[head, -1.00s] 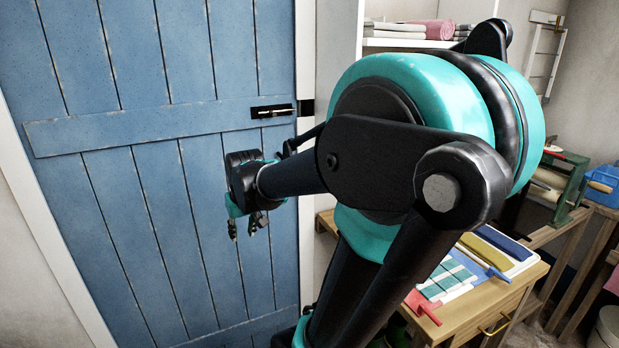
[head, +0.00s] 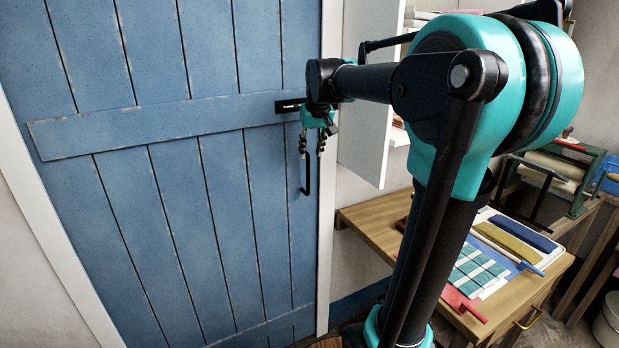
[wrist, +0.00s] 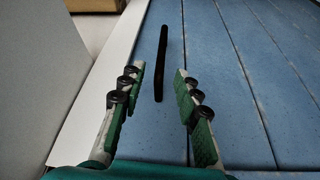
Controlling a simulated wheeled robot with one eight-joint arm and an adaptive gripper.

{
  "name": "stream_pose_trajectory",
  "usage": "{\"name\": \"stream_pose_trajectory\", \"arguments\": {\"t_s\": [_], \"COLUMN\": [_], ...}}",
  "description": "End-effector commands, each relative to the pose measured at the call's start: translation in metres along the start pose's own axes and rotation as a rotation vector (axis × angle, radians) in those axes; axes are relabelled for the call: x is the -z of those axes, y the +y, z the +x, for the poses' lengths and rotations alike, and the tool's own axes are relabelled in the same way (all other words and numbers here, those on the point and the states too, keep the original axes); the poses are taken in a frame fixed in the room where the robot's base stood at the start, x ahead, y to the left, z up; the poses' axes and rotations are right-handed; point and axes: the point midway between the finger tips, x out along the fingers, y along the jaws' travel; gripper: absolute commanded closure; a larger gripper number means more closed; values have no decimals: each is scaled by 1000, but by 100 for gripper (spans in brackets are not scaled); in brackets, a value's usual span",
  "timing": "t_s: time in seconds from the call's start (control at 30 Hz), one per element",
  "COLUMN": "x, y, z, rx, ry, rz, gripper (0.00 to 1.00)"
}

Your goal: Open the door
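The blue plank door (head: 190,180) fills the left of the head view and looks shut in its white frame. A black latch plate (head: 290,105) is on its cross rail near the right edge, partly hidden by my arm. Below it hangs a black vertical bar handle (head: 306,172). My gripper (head: 311,150) points down just above the handle, close to the door. In the wrist view my gripper (wrist: 158,98) is open, fingers apart, and the handle (wrist: 160,55) stands between and beyond the fingertips. Contact with the handle cannot be seen.
A wooden table (head: 365,225) with cloths and coloured rolls stands right of the door. A white shelf cabinet (head: 368,140) is beside the frame, close to my arm. A green roller press (head: 560,175) stands further right. The door's left side is clear.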

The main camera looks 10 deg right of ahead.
Motion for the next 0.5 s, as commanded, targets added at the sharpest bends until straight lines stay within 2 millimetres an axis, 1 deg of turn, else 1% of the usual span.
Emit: {"name": "stream_pose_trajectory", "arguments": {"t_s": [0.03, 0.1, 0.4, 0.5], "x": [0, 0, 0, 0], "y": [0, 0, 0, 0], "z": [11, 25, 84, 100], "rx": [0, 0, 0, 0], "ry": [0, 0, 0, 0], "rz": [0, 0, 0, 0], "gripper": [67, 67, 67, 67]}}
